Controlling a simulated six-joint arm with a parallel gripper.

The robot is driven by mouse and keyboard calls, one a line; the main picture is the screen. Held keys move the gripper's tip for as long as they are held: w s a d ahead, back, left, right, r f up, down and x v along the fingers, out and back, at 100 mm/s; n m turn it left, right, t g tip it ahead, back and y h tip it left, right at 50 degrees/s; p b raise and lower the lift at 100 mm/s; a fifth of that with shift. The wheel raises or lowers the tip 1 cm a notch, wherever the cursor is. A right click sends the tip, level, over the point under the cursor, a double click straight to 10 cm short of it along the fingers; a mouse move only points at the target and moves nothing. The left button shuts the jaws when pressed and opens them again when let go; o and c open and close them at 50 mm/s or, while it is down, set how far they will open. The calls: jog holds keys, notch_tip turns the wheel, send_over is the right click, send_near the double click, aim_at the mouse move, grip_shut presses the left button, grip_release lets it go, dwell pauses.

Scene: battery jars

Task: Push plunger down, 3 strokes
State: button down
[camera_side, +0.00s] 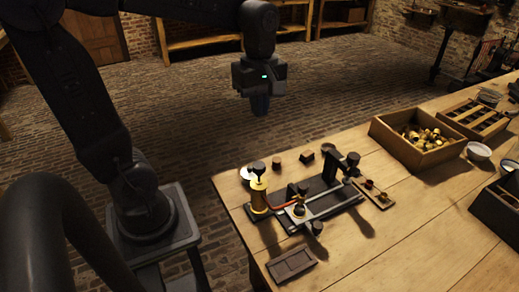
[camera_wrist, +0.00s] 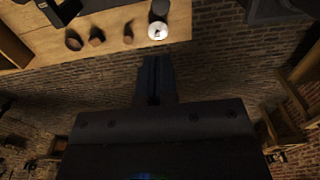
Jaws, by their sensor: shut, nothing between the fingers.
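My gripper (camera_side: 260,105) is shut and empty. It hangs pointing down, well above and behind the table's back edge, apart from the plunger. In the wrist view my gripper (camera_wrist: 154,95) also shows with its fingers together.
The apparatus's black base (camera_side: 325,203) carries a rail and an upright post. A dark tray (camera_side: 291,264) lies in front. A wooden box of brass parts (camera_side: 418,140) stands to the right. The table's front middle is clear.

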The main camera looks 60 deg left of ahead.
aim_at(259, 165)
notch_tip(259, 165, down, 14)
jog(key=shift+f, duration=0.1)
dwell(0.5)
jog(key=shift+s+f, duration=0.1)
jog(key=shift+f, duration=1.25)
notch_tip(259, 165, up, 15)
jog(key=shift+f, duration=0.15)
dwell(0.3)
